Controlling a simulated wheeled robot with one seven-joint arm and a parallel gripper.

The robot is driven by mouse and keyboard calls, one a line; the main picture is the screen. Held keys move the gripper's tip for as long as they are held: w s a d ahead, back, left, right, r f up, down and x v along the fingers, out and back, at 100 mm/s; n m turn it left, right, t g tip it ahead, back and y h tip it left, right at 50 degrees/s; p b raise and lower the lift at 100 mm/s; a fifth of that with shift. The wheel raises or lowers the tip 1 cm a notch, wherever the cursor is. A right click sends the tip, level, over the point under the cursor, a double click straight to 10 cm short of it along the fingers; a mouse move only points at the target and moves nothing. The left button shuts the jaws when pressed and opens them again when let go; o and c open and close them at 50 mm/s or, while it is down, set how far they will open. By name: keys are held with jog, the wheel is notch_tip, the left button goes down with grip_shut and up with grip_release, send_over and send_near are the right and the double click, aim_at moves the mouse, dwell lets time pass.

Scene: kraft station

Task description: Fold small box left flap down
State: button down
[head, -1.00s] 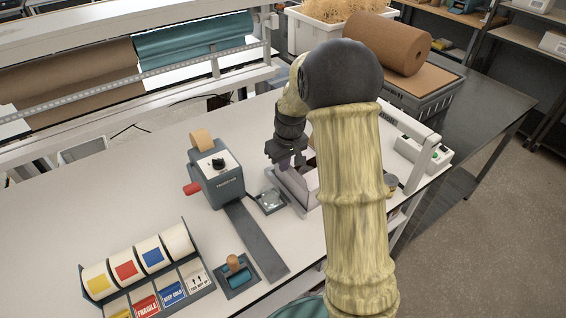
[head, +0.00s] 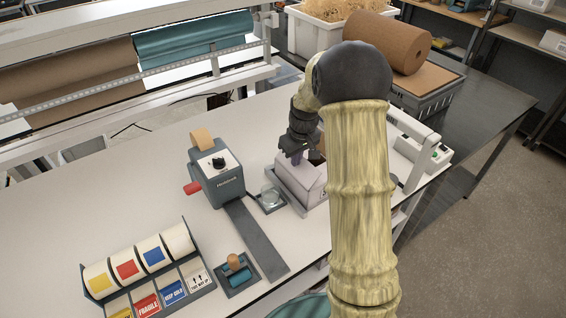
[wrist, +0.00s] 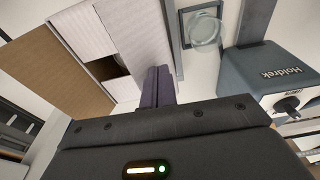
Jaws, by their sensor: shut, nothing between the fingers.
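The small box (head: 308,190) stands on the white bench in the head view, partly hidden behind my arm. In the wrist view, two pale panels of the box (wrist: 135,35) lie over its top, with a dark gap (wrist: 104,68) between panels where the inside shows. A brown cardboard flap (wrist: 45,75) spreads outward at the left of the wrist view. My gripper (head: 297,158) is over the box top; its purple fingers, also in the wrist view (wrist: 158,78), are closed together and empty, by the edge of the pale panel. I cannot tell whether they touch it.
A grey Holdrek machine (head: 218,180) stands left of the box, with a small plate holding a clear round dish (head: 271,197) between them. A label dispenser (head: 150,270) and a wooden-handled stamp (head: 236,268) are nearer.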

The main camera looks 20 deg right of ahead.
aim_at(303, 160)
jog(key=shift+w+d+f, duration=0.15)
jog(key=shift+w+d, duration=0.05)
jog(key=shift+d, duration=0.2)
jog(key=shift+w+d+f, duration=0.15)
jog(key=shift+d, duration=0.25)
jog(key=shift+w+d+f+b, duration=0.1)
jog(key=shift+d+f+b, duration=0.3)
jog(key=shift+f, duration=0.35)
notch_tip(303, 160, up, 9)
jog(key=p, duration=0.6)
jog(key=shift+r+p, duration=0.1)
jog(key=shift+p, duration=0.25)
dwell(0.3)
